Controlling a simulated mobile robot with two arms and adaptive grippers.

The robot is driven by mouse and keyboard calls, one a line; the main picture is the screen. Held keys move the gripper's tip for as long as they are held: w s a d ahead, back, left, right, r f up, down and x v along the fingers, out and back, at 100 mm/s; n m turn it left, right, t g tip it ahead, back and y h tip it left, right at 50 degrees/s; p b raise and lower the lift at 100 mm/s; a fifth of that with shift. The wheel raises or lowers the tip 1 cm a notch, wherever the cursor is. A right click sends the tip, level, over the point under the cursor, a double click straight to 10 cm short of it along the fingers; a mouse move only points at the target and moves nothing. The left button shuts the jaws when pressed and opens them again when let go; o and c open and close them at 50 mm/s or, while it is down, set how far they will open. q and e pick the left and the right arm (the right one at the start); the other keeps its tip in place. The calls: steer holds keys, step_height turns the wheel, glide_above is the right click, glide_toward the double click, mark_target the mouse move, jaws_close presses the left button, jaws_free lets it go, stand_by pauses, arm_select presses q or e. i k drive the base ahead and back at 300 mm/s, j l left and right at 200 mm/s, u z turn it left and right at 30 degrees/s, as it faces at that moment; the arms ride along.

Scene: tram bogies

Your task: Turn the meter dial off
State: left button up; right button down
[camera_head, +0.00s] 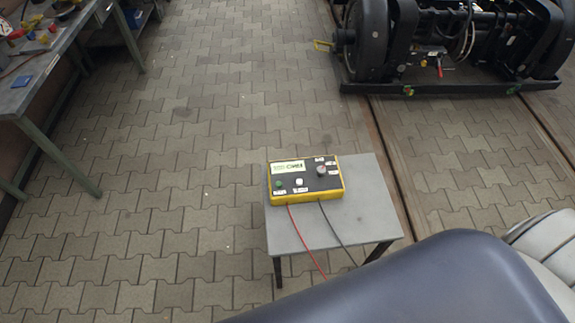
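The meter (306,191) is a yellow box with a black top panel, lying on a small grey table. Its dial (321,170) is a round greyish knob at the panel's upper right; its setting is too small to read. A green button (279,183) and a white knob or button (299,182) sit on the panel's left half. A red lead (307,244) and a black lead (338,238) run from the front edge over the table. A dark rounded shape, apparently part of my own arm, fills the lower right. Neither gripper is in view.
The small grey table (365,205) has bare top to the right of the meter. A workbench (40,85) with tools stands at upper left. A black tram bogie (450,45) stands on rails at upper right. The paved floor between them is clear.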

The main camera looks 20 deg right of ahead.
mark_target(321, 171)
steer(key=z, duration=0.95)
